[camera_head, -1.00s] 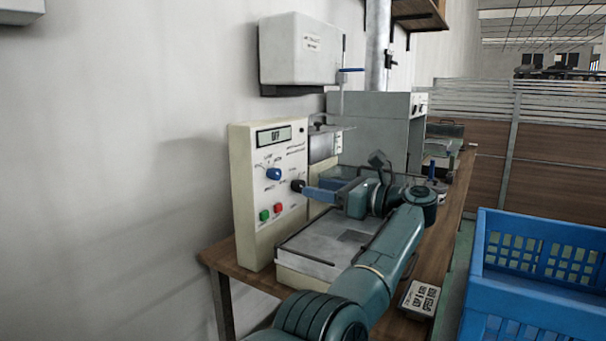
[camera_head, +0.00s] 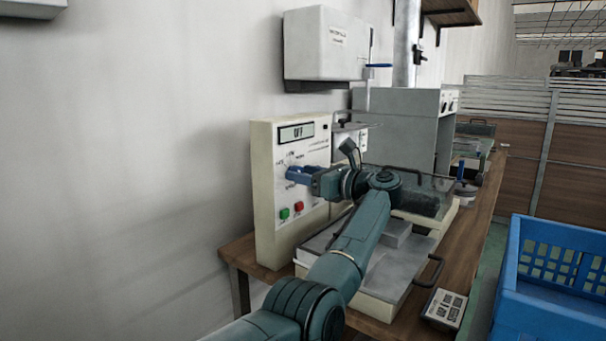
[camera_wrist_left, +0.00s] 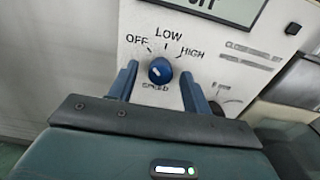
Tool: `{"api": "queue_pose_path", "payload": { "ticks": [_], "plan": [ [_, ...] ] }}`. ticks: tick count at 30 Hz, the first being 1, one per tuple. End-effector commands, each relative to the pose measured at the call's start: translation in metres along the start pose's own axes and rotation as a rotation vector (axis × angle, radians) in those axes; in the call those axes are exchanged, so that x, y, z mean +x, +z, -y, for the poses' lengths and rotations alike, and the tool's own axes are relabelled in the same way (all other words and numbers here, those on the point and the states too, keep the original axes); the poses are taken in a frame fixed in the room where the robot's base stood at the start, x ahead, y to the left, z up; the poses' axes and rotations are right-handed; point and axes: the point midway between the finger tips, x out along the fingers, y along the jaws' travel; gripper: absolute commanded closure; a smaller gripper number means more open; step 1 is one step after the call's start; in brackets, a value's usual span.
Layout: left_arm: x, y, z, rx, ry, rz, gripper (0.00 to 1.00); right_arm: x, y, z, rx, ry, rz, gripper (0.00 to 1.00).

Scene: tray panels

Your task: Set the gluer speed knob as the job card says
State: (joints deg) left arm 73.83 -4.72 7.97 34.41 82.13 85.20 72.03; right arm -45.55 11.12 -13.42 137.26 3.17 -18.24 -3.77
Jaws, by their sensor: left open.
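The cream control panel (camera_head: 264,190) stands at the back left of the bench, its display (camera_head: 296,132) reading OFF. The blue speed knob (camera_wrist_left: 160,70) sits below the marks OFF, LOW and HIGH in the left wrist view. Its white mark tilts up-left, toward the OFF side. My left gripper (camera_wrist_left: 158,82) is open, with one finger on each side of the knob; I cannot tell if they touch it. In the head view the gripper (camera_head: 294,174) covers most of the knob. The job card (camera_head: 445,307) lies on the bench front, its print too small to read surely.
Green (camera_head: 284,213) and red (camera_head: 299,207) buttons sit below the knob. A dark knob (camera_wrist_left: 222,106) is partly behind the right finger. A grey tray (camera_head: 385,275) stands before the panel. A blue crate (camera_head: 550,300) stands at the right.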

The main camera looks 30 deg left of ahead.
Motion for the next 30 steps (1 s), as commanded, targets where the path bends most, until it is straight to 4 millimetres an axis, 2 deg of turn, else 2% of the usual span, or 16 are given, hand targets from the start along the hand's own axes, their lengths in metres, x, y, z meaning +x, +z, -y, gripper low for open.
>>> {"api": "queue_pose_path", "payload": {
  "ticks": [4,12,27,30],
  "plan": [
    [0.008,0.0006,0.0001,-0.001,-0.001,0.001,0.51,-0.0001,0.0002,0.0,0.0,0.0,0.001,1.0],
    [0.009,0.0004,0.0001,-0.001,-0.001,0.001,0.51,-0.0001,0.0003,-0.0001,0.0,0.0,0.001,1.0],
    [0.0086,0.0001,0.0,-0.001,0.0,0.0,0.92,-0.0001,0.0003,-0.0002,0.0,0.001,0.0,1.0],
    [0.0086,0.0001,0.0,0.0,0.0,0.0,0.96,-0.0001,0.0002,-0.0002,0.0,0.001,0.0,1.0]
  ]
}}
